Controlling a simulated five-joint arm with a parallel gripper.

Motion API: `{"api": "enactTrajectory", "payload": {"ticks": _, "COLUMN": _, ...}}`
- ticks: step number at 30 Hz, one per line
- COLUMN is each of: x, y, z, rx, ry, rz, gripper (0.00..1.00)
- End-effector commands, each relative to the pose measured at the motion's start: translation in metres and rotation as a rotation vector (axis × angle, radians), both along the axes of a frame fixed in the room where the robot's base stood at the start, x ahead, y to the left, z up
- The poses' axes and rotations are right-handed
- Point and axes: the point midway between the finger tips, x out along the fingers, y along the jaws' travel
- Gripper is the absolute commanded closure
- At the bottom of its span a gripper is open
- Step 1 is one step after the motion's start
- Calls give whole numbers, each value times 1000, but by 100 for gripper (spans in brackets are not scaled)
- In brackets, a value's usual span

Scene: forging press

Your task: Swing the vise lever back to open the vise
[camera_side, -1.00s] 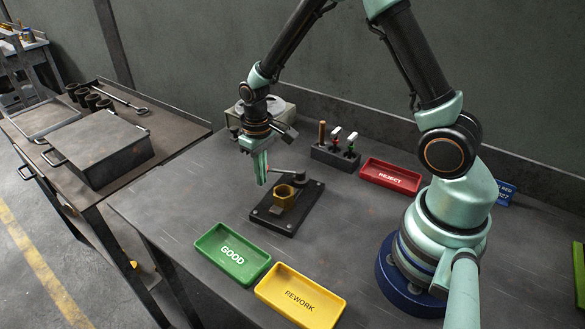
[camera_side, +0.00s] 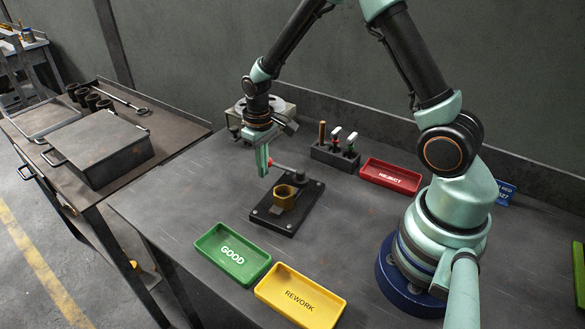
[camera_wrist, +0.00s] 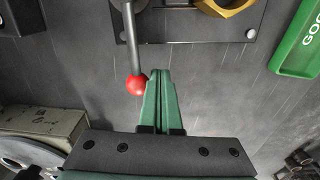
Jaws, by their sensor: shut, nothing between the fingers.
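The vise (camera_side: 262,217) is a dark plate on the bench with a brass-coloured hex part (camera_side: 285,195) on it. Its grey lever (camera_side: 288,169) reaches left from a pivot at the back to a red knob (camera_side: 270,162). In the wrist view the lever rod (camera_wrist: 132,42) ends in the red knob (camera_wrist: 136,84). My gripper (camera_side: 263,174) is shut and empty, with its green fingers (camera_wrist: 158,75) beside the knob. The knob sits against or very close to the fingers' left side in the wrist view; I cannot tell if they touch.
A tool block (camera_side: 335,157) and the red reject tray (camera_side: 391,177) stand to the right of the vise. The green good tray (camera_side: 231,252) and yellow rework tray (camera_side: 301,296) lie in front. A grey machine (camera_side: 283,112) stands behind my gripper.

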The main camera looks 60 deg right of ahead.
Motion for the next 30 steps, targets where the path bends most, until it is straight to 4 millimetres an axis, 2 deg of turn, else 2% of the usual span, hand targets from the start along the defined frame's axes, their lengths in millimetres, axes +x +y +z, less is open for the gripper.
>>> {"api": "enactTrajectory", "payload": {"ticks": 5, "x": 3, "y": -8, "z": 0, "rx": 0, "ry": 0, "rz": -1, "gripper": 100}}
{"api": "enactTrajectory", "payload": {"ticks": 17, "x": 4, "y": -10, "z": 0, "rx": 0, "ry": 1, "rz": -1, "gripper": 100}}
{"api": "enactTrajectory", "payload": {"ticks": 30, "x": 7, "y": -27, "z": 0, "rx": 0, "ry": 1, "rz": 0, "gripper": 100}}
